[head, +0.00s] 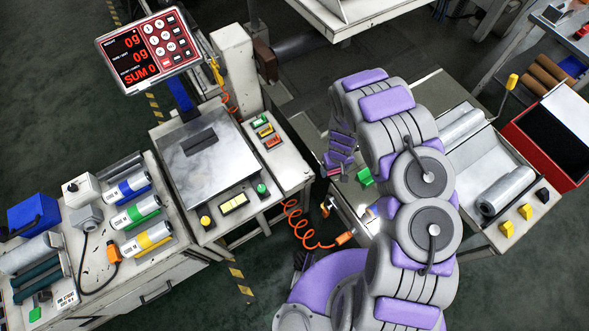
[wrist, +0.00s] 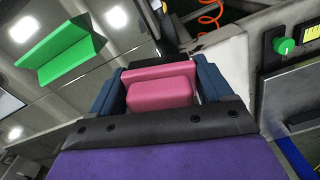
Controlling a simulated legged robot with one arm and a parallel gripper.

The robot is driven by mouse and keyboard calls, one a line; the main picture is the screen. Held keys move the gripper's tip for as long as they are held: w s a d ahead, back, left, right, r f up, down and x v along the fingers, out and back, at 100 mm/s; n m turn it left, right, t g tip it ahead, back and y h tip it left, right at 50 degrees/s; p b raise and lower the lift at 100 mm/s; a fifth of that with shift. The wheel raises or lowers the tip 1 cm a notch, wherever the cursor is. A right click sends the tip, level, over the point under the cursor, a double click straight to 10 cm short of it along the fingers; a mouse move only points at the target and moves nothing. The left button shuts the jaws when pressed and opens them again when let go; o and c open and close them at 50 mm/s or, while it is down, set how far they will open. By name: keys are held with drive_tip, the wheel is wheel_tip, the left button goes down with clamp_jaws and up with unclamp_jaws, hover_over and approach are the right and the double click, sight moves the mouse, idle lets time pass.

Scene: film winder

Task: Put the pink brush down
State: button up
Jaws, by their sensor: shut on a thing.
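The pink brush (wrist: 160,92) shows in the wrist view as a pink block between the two dark blue fingers of my gripper (wrist: 160,78). My gripper is shut on it. In the head view my gripper (head: 334,170) hangs left of my arm, near the left end of the bench on the right. The brush is too small there to tell clearly. The wrist view does not show clearly whether the brush's far side touches anything.
A green piece (wrist: 60,50) lies on the shiny bench top in the wrist view; it also shows in the head view (head: 365,177). A scale (head: 200,160) with a red display (head: 150,48) stands left. An orange coiled hose (head: 300,225) hangs between benches.

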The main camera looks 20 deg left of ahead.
sight(291, 170)
drive_tip(key=shift+s+a+f+n, duration=1.5)
drive_tip(key=shift+s+a+f, duration=3.35)
drive_tip(key=shift+s, duration=0.4)
drive_tip(key=w+a+b, duration=0.3)
drive_tip(key=w+a+f+b, duration=0.1)
drive_tip(key=w+a+b, duration=0.2)
drive_tip(key=w, duration=0.1)
drive_tip(key=shift+f, duration=0.2)
drive_tip(key=w+b, duration=0.1)
drive_tip(key=w, duration=0.1)
drive_tip(key=w+a+b, duration=0.1)
drive_tip(key=w, duration=0.1)
drive_tip(key=w+b, duration=0.1)
drive_tip(key=shift+w+a+r, duration=0.15)
drive_tip(key=shift+w+r, duration=0.1)
drive_tip(key=shift+w, duration=0.15)
drive_tip(key=shift+a, duration=0.15)
drive_tip(key=f, duration=0.1)
drive_tip(key=a+f+b, duration=0.1)
drive_tip(key=f, duration=0.1)
drive_tip(key=shift+f, duration=0.2)
drive_tip(key=shift+f+b, duration=0.35)
drive_tip(key=shift+b, duration=0.05)
drive_tip(key=shift+d+r, duration=0.2)
drive_tip(key=shift+d, duration=0.1)
drive_tip(key=shift+d+f, duration=0.1)
drive_tip(key=shift+d, duration=0.1)
drive_tip(key=o, duration=1)
drive_tip(key=shift+a, duration=0.3)
